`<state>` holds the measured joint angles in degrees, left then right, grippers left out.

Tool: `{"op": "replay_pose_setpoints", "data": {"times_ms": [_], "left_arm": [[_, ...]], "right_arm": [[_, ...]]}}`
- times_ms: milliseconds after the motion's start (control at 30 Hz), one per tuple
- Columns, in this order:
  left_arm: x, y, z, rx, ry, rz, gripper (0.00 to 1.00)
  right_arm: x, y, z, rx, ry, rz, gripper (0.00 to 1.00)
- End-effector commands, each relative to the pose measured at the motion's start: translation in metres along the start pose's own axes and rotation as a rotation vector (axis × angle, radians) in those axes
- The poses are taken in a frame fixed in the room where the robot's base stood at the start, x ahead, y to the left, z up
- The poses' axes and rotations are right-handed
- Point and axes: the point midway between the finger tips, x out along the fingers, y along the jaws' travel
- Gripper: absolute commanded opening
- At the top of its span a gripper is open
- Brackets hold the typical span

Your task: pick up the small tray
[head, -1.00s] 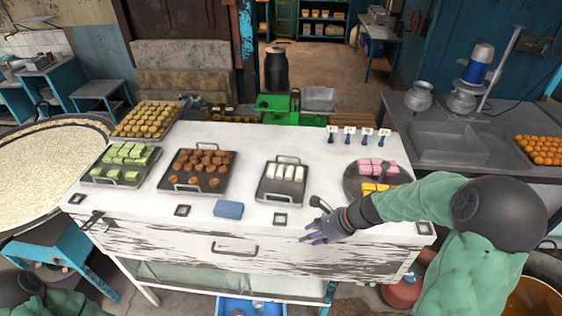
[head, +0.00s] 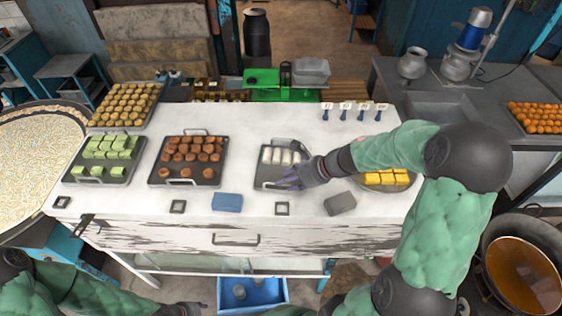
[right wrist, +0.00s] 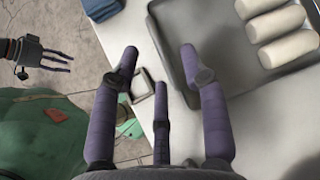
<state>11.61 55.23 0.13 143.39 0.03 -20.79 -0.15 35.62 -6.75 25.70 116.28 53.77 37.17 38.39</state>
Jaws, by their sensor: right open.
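The small tray (head: 262,172) is dark grey metal and holds several white rolls; it lies on the white table. My right gripper (head: 288,183) is over its front right corner and hides part of the front edge and handle. In the right wrist view the tray's rim (right wrist: 172,50) runs beside the right fingertip. The fingers of my right gripper (right wrist: 159,58) are spread with nothing between them. I cannot tell whether a finger touches the tray. My left gripper (right wrist: 50,55) shows in the right wrist view, away from the table, fingers spread and empty.
On the white table (head: 245,150), a tray of brown sweets (head: 160,180) and a tray of green sweets (head: 75,171) lie to the left. A blue block (head: 227,202) and a grey block (head: 340,203) lie near the front edge. Yellow sweets (head: 385,179) are on the right.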

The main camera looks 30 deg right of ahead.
Motion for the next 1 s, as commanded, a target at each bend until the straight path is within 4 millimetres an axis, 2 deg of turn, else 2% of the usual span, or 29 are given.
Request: {"op": "replay_pose_setpoints", "data": {"times_ms": [300,633,667,800,833,1000], "left_arm": [[0.003,-0.001,0.000,0.000,-0.001,0.000,0.40],[0.003,-0.001,0.000,0.000,-0.001,0.000,0.40],[0.003,-0.001,0.000,0.000,-0.001,0.000,0.40],[0.003,-0.001,0.000,0.000,-0.001,0.000,0.40],[0.003,-0.001,0.000,0.000,-0.001,0.000,0.40],[0.003,-0.001,0.000,0.000,-0.001,0.000,0.40]], "right_arm": [[0.042,0.001,-0.005,-0.001,-0.001,0.004,0.45],[0.049,0.001,-0.005,0.000,0.000,0.001,0.45],[0.049,0.001,-0.005,0.000,0.000,0.001,0.42],[0.049,0.001,-0.005,0.000,0.000,0.001,0.03],[0.049,0.001,-0.005,0.000,0.000,0.001,0.00],[0.049,0.001,-0.005,-0.001,0.000,0.001,0.00]]}}
